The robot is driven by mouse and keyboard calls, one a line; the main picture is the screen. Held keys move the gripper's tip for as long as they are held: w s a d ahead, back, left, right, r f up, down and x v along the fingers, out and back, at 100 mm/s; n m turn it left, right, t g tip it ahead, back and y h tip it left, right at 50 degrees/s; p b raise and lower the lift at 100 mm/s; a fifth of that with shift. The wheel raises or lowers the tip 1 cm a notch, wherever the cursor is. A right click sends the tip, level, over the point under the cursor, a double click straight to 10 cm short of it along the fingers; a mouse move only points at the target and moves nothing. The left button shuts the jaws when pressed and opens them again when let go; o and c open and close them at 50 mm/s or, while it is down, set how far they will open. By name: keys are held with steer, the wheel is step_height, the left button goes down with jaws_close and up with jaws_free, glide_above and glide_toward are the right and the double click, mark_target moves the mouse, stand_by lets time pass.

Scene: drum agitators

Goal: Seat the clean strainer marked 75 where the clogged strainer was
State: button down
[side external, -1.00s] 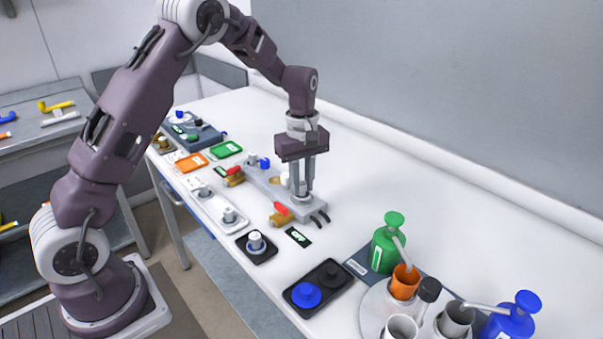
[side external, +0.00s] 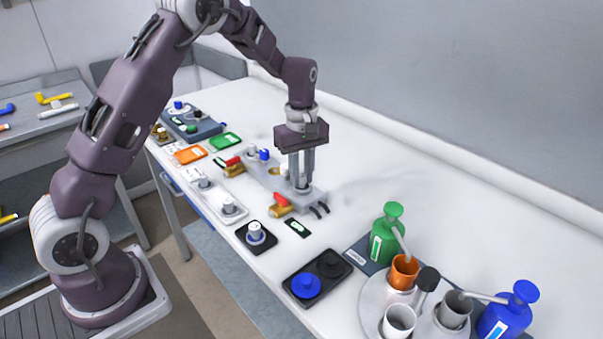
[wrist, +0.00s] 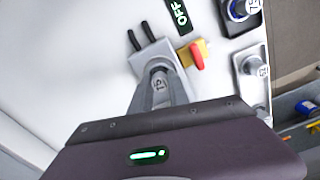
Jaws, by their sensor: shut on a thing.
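I cannot tell which strainer is clogged.
A red-handled valve (side external: 281,200) and a black OFF sign (side external: 298,227) are close beside the gripper. A white tray (side external: 215,194) holds pale pieces. The bench behind the block is clear.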

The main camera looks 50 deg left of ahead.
steer(key=shift+f, duration=0.35)
stand_by(0.5)
steer(key=c, duration=1.2)
jaws_free()
steer(key=shift+o, duration=0.2)
steer(key=o, duration=0.3)
steer(key=shift+r, duration=0.2)
steer(key=shift+r, duration=3.6)
steer(key=shift+r, duration=0.1)
